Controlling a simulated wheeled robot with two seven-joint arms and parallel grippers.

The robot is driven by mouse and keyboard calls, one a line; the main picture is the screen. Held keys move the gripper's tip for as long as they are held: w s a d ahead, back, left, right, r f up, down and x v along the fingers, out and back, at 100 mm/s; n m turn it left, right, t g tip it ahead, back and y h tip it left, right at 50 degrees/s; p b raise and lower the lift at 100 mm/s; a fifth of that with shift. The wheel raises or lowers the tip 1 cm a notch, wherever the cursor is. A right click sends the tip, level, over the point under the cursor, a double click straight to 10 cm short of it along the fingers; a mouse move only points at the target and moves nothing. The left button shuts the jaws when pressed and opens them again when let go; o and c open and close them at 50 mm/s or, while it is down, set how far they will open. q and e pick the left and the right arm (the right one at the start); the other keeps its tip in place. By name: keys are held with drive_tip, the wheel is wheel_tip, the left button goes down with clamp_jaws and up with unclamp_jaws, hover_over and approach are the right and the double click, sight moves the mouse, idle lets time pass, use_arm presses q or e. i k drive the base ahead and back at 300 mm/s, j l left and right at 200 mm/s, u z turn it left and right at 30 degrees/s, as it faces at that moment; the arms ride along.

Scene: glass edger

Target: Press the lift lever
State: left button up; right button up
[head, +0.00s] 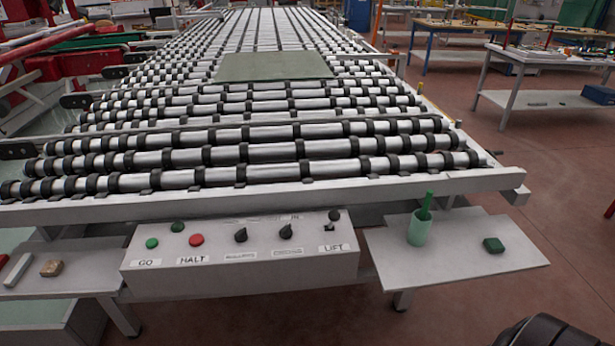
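The lift lever (332,219) stands at the right end of the grey control box, above a label reading LIFT (334,248). It has a dark round knob on a short stem, and the knob is raised above the box top. The control box (240,270) is fixed at the front of the roller conveyor. Neither of my grippers is in view. A dark rounded part, likely of my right arm, shows at the bottom right corner, well apart from the lever.
The box also carries a green GO button (152,243), a red HALT button (196,240) and dark knobs (286,231). A glass sheet (273,67) lies on the rollers.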

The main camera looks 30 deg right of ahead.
sight(333, 215)
drive_tip(key=z, duration=1.25)
